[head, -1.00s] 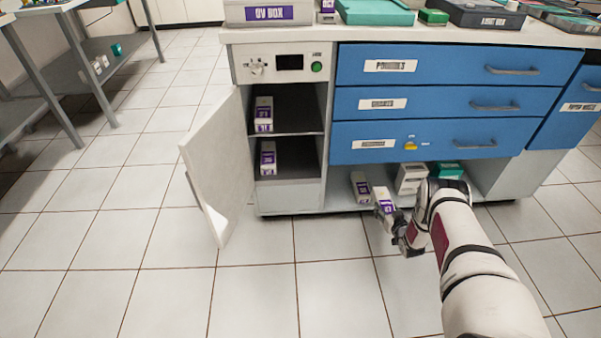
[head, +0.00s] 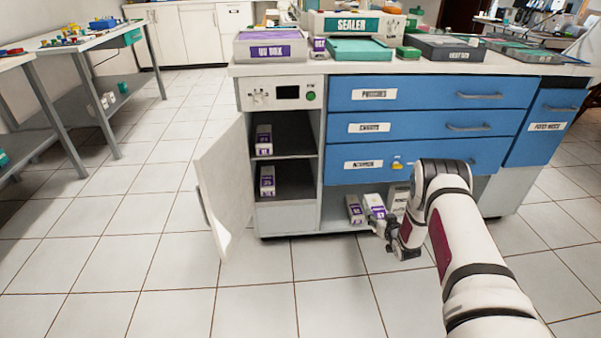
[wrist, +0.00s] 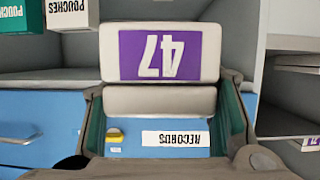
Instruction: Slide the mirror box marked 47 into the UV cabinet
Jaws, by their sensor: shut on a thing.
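The white mirror box with a purple label marked 47 (wrist: 160,55) is between my gripper's fingers (wrist: 165,125) in the wrist view, where it appears upside down. In the head view the held box (head: 374,206) is low in front of the open bay under the drawers, and my gripper (head: 384,228) is shut on it. The UV cabinet (head: 286,219) is to the left, its white door (head: 222,190) swung open to the left. One white-and-purple box (head: 264,140) stands on its upper shelf and another (head: 267,180) on its lower shelf.
Another purple-labelled box (head: 354,209) stands in the bay just left of the held one. A white pouches box (wrist: 72,12) and a teal one (wrist: 14,17) are also in the bay. Blue drawers (head: 420,128) are above. Floor before the cabinet is clear.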

